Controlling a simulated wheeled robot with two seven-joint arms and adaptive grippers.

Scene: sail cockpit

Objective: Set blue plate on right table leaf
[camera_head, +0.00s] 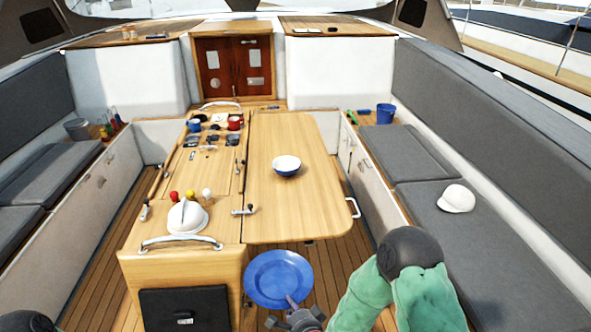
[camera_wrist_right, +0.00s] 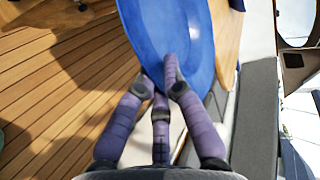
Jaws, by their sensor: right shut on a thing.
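The blue plate (camera_head: 280,277) is held in the air by my right gripper (camera_head: 297,312), in front of the right table leaf (camera_head: 290,215). In the right wrist view my right gripper (camera_wrist_right: 162,75) is shut on the near rim of the blue plate (camera_wrist_right: 190,30). The plate lies below the leaf's front edge in the head view, over the deck. The right leaf is a flat light-wood panel, raised level beside the table's middle part. My left gripper does not show clearly; only a dark arm part is at the bottom left corner.
A white cap (camera_head: 456,199) lies on the right bench.

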